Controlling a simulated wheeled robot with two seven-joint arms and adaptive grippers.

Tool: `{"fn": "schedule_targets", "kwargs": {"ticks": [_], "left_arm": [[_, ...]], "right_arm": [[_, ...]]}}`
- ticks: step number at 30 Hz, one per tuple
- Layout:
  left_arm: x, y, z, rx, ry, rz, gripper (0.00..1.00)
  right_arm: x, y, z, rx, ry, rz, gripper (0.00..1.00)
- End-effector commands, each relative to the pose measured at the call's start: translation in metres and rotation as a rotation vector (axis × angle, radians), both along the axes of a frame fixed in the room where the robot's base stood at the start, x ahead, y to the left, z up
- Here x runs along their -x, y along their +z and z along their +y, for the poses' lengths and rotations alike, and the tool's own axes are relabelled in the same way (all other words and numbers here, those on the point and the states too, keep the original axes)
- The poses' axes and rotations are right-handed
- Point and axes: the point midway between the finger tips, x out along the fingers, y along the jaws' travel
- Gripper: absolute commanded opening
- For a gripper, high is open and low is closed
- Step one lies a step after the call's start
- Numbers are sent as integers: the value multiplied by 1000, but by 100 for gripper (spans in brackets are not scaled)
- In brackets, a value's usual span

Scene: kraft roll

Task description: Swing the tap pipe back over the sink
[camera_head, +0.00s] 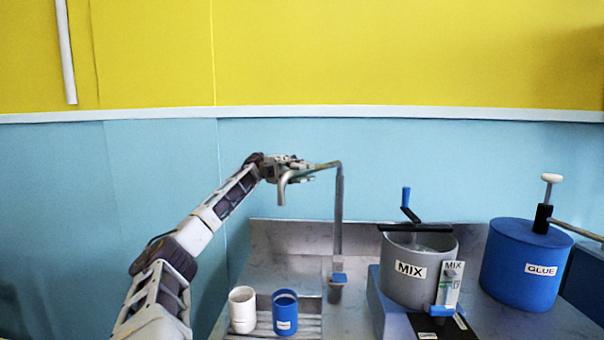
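The grey tap pipe (338,210) rises from the metal worktop and bends left at its top. Its arm ends in a short spout (282,190) that points down, above the left part of the worktop. My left gripper (298,168) is at the pipe's upper arm, close behind the spout. The fingers overlap the pipe there, and I cannot tell whether they grip it. A clear sink basin outline cannot be made out. My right gripper is not in view.
A white cup (242,309) and a blue cup (285,312) stand on a ribbed metal section (310,327) at the front. A grey MIX pot (410,275) with a crank and a blue GLUE drum (525,265) stand to the right. The wall is behind the tap.

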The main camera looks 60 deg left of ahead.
Motion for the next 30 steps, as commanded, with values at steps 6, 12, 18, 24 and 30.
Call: {"fn": "schedule_targets", "kwargs": {"ticks": [6,12,18,24,30], "left_arm": [[0,0,0,1,1,-1,39],[0,1,0,1,1,-2,39],[0,2,0,0,1,-2,39],[0,5,0,0,1,-3,39],[0,11,0,0,0,-3,39]], "right_arm": [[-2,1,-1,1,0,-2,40],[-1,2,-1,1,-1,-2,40],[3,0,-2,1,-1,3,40],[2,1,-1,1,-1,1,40],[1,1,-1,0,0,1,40]]}}
